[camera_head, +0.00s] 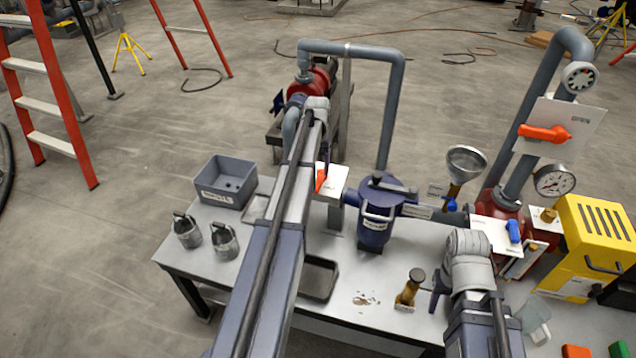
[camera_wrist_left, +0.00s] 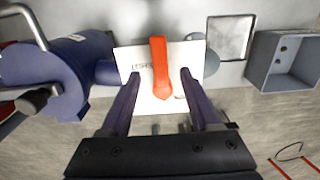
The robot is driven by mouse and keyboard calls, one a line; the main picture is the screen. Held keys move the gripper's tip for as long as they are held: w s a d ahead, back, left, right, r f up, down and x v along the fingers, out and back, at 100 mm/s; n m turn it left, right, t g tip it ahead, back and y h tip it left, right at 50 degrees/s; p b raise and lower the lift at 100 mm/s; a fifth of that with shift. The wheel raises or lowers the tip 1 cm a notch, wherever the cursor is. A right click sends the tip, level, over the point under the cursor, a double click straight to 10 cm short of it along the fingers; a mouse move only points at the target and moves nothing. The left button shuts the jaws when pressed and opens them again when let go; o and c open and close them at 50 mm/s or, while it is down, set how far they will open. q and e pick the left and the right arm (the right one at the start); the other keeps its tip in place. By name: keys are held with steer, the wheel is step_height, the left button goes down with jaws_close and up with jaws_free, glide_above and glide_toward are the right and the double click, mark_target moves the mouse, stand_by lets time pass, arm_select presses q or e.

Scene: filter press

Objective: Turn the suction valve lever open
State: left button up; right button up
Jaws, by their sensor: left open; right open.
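An orange lever (camera_wrist_left: 160,68) on a white plate (camera_wrist_left: 128,62) lies between the fingers of my left gripper (camera_wrist_left: 160,76) in the left wrist view. The fingers are open, one on each side, with gaps to the lever. Lettering on the plate is partly hidden. In the head view the same orange lever (camera_head: 320,180) and plate (camera_head: 335,182) show beside my left arm, which hides part of them and the left fingers. The plate is next to a blue strainer pot (camera_head: 376,222). My right gripper (camera_head: 441,288) is low over the table's right part, empty and partly hidden.
A second orange lever (camera_head: 545,133) sits on a panel marked OPEN, and a blue lever (camera_head: 513,231) on another plate. A yellow box (camera_head: 598,240) stands right.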

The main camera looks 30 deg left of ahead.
mark_target(318, 182)
arm_select(q)
step_height(318, 182, down, 6)
steer(key=b, duration=0.5)
steer(key=shift+c, duration=0.3)
jaws_close()
stand_by(0.9)
